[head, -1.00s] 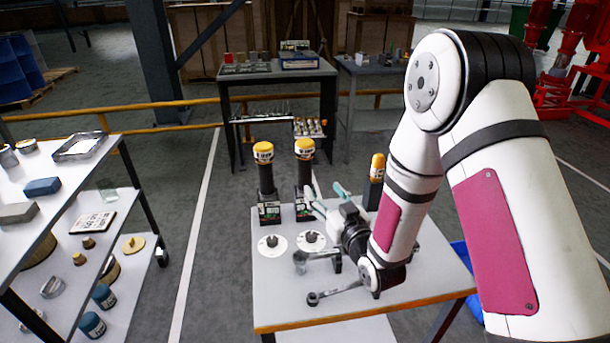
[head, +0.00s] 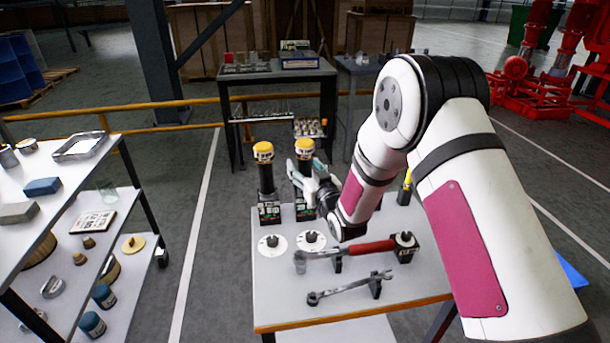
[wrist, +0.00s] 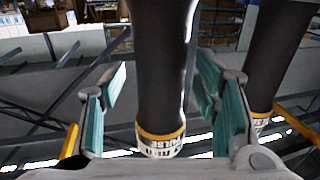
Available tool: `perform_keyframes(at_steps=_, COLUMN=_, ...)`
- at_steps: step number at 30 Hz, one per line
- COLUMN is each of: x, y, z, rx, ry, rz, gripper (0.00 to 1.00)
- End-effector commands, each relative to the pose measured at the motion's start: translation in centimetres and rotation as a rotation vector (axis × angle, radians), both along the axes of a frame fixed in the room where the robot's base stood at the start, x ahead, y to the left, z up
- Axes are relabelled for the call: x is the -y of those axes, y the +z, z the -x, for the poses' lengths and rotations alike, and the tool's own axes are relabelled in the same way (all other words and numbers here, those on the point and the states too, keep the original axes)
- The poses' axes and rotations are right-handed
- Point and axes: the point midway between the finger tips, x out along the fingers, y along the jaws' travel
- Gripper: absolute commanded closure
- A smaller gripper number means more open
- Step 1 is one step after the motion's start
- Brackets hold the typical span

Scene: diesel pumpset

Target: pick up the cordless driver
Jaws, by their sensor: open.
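Cordless drivers with black bodies, yellow heads and boxy bases stand upright on the table. One (head: 265,180) is at the left; another (head: 305,150) is just right of it. A third tall yellow-topped item (head: 405,188) is mostly hidden behind my arm. My gripper (head: 306,170) is open at the second driver, partly covering its body. In the wrist view, that driver's black body (wrist: 160,65) lies between the open teal pads of my gripper (wrist: 160,88), with gaps visible. Its yellow-banded head shows at the bottom. Another driver (wrist: 268,60) stands to the right, outside the fingers.
On the table (head: 275,300) lie a red-handled tool (head: 365,247) and a grey wrench (head: 350,287) on small stands, with two white discs (head: 272,246) (head: 312,241) near the drivers. A loaded shelf (head: 80,200) stands left. A yellow rail (head: 170,105) runs behind.

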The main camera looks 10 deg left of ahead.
Motion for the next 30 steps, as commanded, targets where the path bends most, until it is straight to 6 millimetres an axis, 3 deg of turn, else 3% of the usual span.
perform_keyframes(at_steps=7, x=-0.1, y=0.0, z=-0.1, rx=0.001, ry=0.0, rz=0.0, gripper=0.46)
perform_keyframes(at_steps=14, x=-0.1, y=0.0, z=-0.1, rx=0.001, ry=0.0, rz=0.0, gripper=0.98)
perform_keyframes(at_steps=30, x=-0.1, y=1.4, z=-0.2, rx=0.006, ry=0.001, rz=-0.003, gripper=1.0)
